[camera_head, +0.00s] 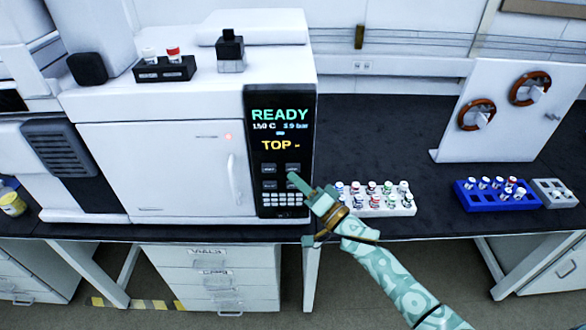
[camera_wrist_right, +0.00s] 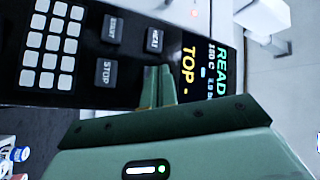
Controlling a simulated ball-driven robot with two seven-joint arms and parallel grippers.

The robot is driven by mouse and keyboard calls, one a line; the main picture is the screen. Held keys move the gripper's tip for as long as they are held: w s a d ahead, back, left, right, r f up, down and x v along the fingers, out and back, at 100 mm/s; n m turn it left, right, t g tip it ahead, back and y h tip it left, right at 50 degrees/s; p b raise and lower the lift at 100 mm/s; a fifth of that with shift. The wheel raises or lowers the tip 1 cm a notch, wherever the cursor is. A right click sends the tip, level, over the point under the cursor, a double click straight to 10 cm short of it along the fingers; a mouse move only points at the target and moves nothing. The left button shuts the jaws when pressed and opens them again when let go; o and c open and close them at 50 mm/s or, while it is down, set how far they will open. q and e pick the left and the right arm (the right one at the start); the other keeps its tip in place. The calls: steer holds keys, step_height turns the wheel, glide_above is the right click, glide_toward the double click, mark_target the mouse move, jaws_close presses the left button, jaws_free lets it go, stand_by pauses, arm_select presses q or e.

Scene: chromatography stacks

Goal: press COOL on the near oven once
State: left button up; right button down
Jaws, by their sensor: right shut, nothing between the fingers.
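The near oven (camera_head: 165,165) is a white cabinet with a black control panel (camera_head: 252,120) on its right front. In the wrist view, the HEAT button (camera_wrist_right: 153,40), START button (camera_wrist_right: 110,27) and STOP button (camera_wrist_right: 104,73) show on the panel. No COOL label is readable; the button spot beside HEAT is hidden behind my fingers. My right gripper (camera_head: 293,178) is shut and empty, its fingertips in front of the panel's right-hand buttons; it also shows in the wrist view (camera_wrist_right: 159,75). I cannot tell whether it touches. My left gripper is out of view.
A number keypad (camera_wrist_right: 45,45) sits below the buttons. A white vial rack (camera_head: 408,212) stands just right of my gripper, a blue rack (camera_head: 470,200) farther right. A white panel with two brown rings (camera_head: 500,105) stands behind. The dark bench (camera_head: 375,130) between is clear.

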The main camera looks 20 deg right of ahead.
steer(key=shift+w, duration=0.15)
steer(key=shift+w+d, duration=0.15)
steer(key=shift+w, duration=0.1)
steer(key=shift+w+d, duration=0.15)
steer(key=shift+w, duration=0.3)
stand_by(0.9)
stand_by(0.3)
steer(key=shift+s+a+p, duration=0.3)
steer(key=shift+s+p, duration=0.4)
steer(key=shift+s, duration=0.2)
steer(key=s+p, duration=0.1)
steer(key=s, duration=0.1)
steer(key=s+a+p, duration=0.1)
steer(key=s+p, duration=0.1)
steer(key=shift+s+a, duration=0.15)
steer(key=shift+s, duration=0.25)
